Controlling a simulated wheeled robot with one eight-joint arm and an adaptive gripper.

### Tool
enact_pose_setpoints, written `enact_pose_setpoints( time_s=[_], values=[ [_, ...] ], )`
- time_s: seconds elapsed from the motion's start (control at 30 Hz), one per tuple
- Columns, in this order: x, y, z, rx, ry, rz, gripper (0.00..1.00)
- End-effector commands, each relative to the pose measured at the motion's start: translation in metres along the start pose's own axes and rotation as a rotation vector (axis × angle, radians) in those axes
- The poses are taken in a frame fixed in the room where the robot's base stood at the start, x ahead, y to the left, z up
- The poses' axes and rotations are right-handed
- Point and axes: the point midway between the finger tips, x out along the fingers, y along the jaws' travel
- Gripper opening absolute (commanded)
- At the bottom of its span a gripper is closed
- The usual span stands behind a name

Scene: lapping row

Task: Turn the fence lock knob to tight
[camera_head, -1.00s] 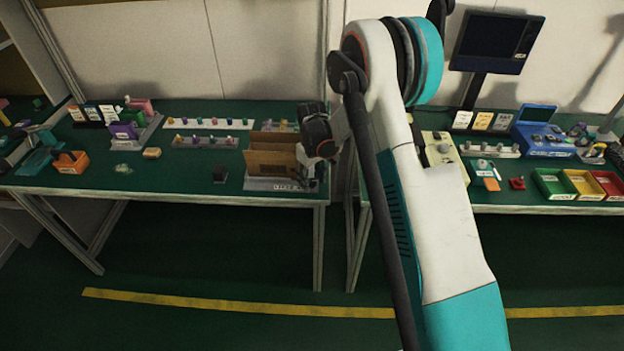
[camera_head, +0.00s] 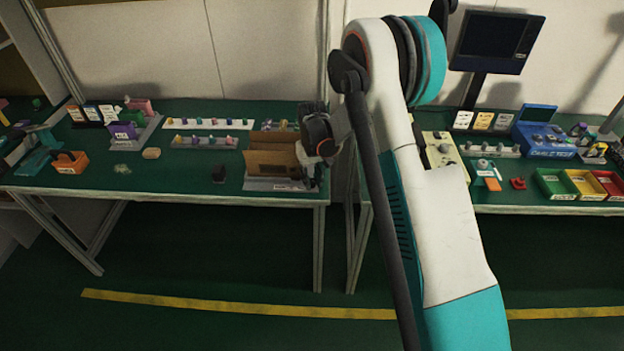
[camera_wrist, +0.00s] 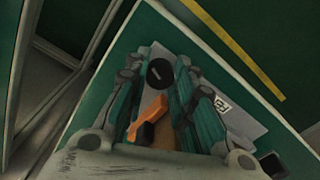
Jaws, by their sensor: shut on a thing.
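The fence lock knob (camera_wrist: 160,73) is a round black disc with a pale line across it, in the upper middle of the wrist view. My gripper (camera_wrist: 161,76) has its teal and grey fingers on either side of it, shut on the knob. An orange-brown piece (camera_wrist: 150,114) shows between the fingers below the knob. In the head view my gripper (camera_head: 312,172) is at the right end of the brown fence (camera_head: 270,160), over the grey base plate (camera_head: 262,184). The knob is hidden there by my gripper.
The bench front is mostly clear.

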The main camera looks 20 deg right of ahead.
Motion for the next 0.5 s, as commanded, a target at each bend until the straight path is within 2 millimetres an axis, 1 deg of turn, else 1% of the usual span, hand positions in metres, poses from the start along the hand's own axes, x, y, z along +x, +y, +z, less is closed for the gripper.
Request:
enact_pose_setpoints(
  time_s=[0.17, 0.2, 0.27, 0.5],
  values=[
    [-0.0001, 0.0000, -0.0001, -0.001, 0.000, 0.000, 0.00],
    [-0.0001, 0.0000, -0.0001, -0.001, 0.000, 0.000, 0.32],
    [-0.0001, 0.0000, -0.0001, -0.002, 0.000, 0.000, 0.45],
    [-0.0001, 0.0000, -0.0001, -0.002, 0.000, 0.000, 0.45]
  ],
)
